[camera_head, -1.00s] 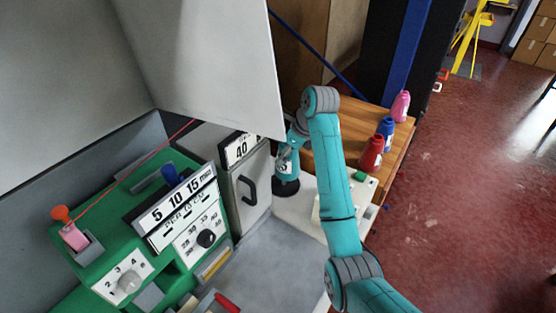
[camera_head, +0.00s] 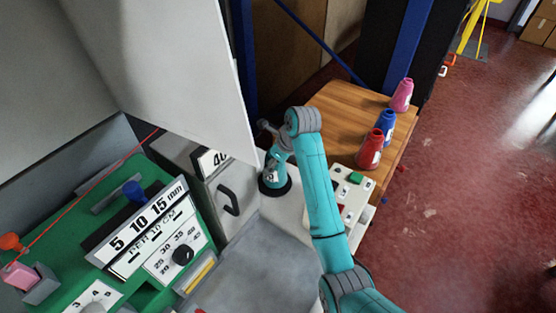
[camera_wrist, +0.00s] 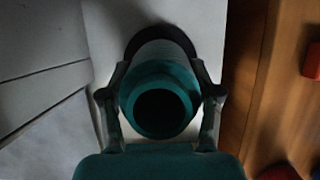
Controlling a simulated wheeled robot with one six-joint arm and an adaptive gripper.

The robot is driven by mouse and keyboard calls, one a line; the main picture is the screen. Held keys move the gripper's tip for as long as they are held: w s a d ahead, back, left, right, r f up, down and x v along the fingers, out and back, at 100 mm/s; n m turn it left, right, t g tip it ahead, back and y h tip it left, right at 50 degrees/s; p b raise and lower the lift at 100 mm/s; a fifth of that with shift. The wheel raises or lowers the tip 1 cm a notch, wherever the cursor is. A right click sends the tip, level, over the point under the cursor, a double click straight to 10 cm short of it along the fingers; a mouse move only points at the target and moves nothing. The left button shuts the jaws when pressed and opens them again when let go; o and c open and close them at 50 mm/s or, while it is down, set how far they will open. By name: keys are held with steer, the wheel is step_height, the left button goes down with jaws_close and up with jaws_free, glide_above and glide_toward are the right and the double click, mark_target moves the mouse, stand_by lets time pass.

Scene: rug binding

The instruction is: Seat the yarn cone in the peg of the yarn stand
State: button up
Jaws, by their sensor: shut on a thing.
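A teal yarn cone (camera_wrist: 160,108) fills the middle of the wrist view, with its dark round opening facing the camera. My gripper (camera_wrist: 160,95) is shut on it, one finger on each side. In the head view the cone (camera_head: 271,176), with a pale label, appears upright below the end of my arm. A black round base (camera_head: 275,189) lies directly under it on a pale surface; it also shows as a dark disc behind the cone in the wrist view (camera_wrist: 136,45). The peg is hidden, so I cannot tell how fully the cone sits on it.
Red (camera_head: 370,150), blue (camera_head: 386,124) and pink (camera_head: 402,95) cones stand on a wooden table (camera_head: 335,110) to the right. A white panel (camera_head: 170,70) hangs close left of my arm. A green machine (camera_head: 65,220) and a button box (camera_head: 353,192) are nearby.

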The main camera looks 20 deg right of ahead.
steer(key=shift+a+f, duration=0.1)
steer(key=shift+f, duration=0.25)
steer(key=o, duration=1.4)
steer(key=shift+f, duration=0.1)
